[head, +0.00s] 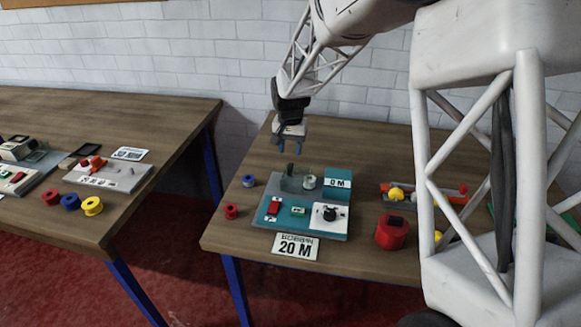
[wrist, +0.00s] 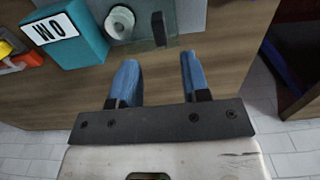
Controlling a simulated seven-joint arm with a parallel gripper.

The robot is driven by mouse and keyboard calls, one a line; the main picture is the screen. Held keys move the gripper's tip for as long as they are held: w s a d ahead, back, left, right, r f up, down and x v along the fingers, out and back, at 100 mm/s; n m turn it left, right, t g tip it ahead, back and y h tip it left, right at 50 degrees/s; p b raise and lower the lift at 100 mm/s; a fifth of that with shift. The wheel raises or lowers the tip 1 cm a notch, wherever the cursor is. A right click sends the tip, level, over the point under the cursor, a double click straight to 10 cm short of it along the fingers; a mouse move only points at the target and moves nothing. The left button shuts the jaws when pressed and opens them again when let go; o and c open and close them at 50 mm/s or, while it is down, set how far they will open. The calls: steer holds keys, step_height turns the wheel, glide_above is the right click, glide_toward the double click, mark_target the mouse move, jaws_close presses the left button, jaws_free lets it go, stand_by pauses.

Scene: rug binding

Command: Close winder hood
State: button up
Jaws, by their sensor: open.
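The winder (head: 262,212) is a teal and grey unit on the right table. Its clear hood (head: 293,184) is at the back left of the unit, with a small dark handle (head: 290,169). The hood also shows in the wrist view (wrist: 142,36), where its dark handle (wrist: 158,28) lies ahead of the fingers. A white spool (head: 310,182) sits beside or behind the clear panel. I cannot tell exactly how far the hood is tilted. My gripper (head: 286,148) is open and empty, above and behind the hood, pointing down, its blue fingers (wrist: 156,72) apart from the handle.
A blue spool (head: 249,181) and a red spool (head: 231,212) lie left of the winder. A red container (head: 391,232) and a tray with yellow parts (head: 425,194) are on its right. A "20 M" card (head: 295,247) lies in front. A brick wall is behind.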

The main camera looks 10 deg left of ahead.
mark_target(290, 166)
steer(key=shift+f, duration=0.15)
steer(key=shift+f, duration=3.75)
steer(key=shift+c, duration=0.3)
jaws_close()
